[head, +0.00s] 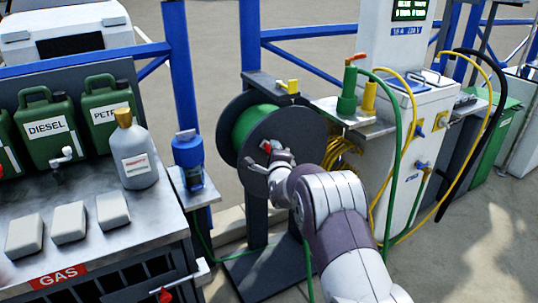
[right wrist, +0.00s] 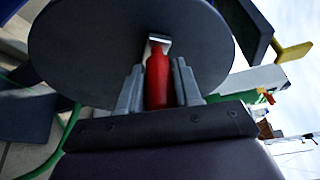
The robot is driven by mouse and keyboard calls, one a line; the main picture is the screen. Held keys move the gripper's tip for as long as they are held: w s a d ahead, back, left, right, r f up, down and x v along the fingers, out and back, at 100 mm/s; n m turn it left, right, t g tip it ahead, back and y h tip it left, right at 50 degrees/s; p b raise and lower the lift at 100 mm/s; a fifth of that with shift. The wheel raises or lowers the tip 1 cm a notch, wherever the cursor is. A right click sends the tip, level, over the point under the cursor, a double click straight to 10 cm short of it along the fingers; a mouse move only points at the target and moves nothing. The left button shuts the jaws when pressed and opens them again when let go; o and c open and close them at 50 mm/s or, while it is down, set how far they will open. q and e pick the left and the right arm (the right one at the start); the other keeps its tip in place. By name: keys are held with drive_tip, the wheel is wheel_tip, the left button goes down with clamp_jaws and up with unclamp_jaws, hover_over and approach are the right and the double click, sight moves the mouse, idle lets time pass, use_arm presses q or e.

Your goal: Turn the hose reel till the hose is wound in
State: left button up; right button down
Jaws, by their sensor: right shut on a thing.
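The hose reel has a dark round side disc (head: 297,135) and green hose (head: 254,130) wound on its drum, on a dark post in the middle of the head view. In the right wrist view the reel disc (right wrist: 95,55) fills the upper middle. A red crank handle (right wrist: 158,78) stands out from the disc and also shows in the head view (head: 266,146). My right gripper (head: 268,157) is shut on this handle; in the right wrist view its fingers (right wrist: 158,85) are on both sides of it. Green hose runs on the ground near the reel base. My left gripper is not in view.
A steel counter (head: 88,235) with green cans, a grey bottle (head: 134,150) and pale blocks stands at left. A blue pump (head: 188,152) sits beside the reel. A white dispenser (head: 405,150) with yellow and green hoses stands right. Blue railings (head: 180,80) run behind.

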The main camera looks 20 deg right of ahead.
drive_tip(key=shift+w+d+r+m+g+y+p, duration=0.1)
drive_tip(key=shift+d+r+m+g+y+p, duration=0.2)
drive_tip(key=shift+d+r+m+p, duration=0.5)
drive_tip(key=shift+w+d+r+m+g+y+p, duration=0.1)
drive_tip(key=shift+d+r+m+g+y+p, duration=0.15)
drive_tip(key=shift+d+r+m+p, duration=0.55)
drive_tip(key=shift+d+f, duration=0.25)
drive_tip(key=shift+d, duration=0.05)
drive_tip(key=c, duration=0.8)
unclamp_jaws()
drive_tip(key=shift+c, duration=0.2)
drive_tip(key=p+v, duration=0.2)
drive_tip(key=v, duration=1)
drive_tip(key=shift+s, duration=0.4)
